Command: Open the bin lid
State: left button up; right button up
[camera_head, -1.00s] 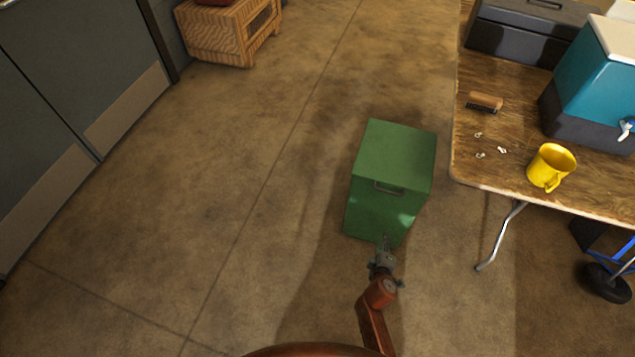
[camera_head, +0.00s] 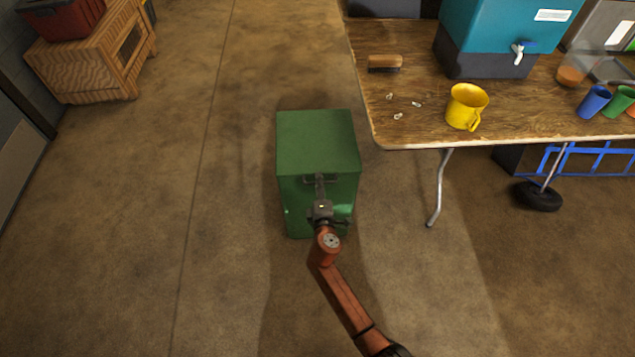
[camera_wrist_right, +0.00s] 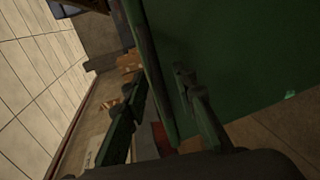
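The green bin (camera_head: 318,142) stands on the floor left of the table, with its lid (camera_head: 315,140) down flat. A small handle (camera_head: 335,179) sits on its front face just under the lid edge. My right gripper (camera_head: 320,180) is at the front of the bin, with its fingertips at the handle. In the right wrist view the two fingers of my right gripper (camera_wrist_right: 160,78) stand apart, close to the green bin surface (camera_wrist_right: 225,55). I cannot tell whether they touch the handle. My left gripper is not in view.
A wooden table (camera_head: 420,125) stands to the right, with a yellow mug (camera_head: 466,106), a brush (camera_head: 385,63) and a teal cooler (camera_head: 505,30). Its metal leg (camera_head: 440,190) reaches the floor. A wooden cabinet (camera_head: 90,60) is at the back left. The floor left of the bin is clear.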

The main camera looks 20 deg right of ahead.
jog(key=shift+w+d, duration=0.1)
jog(key=shift+w, duration=0.15)
jog(key=shift+c, duration=0.4)
grip_shut()
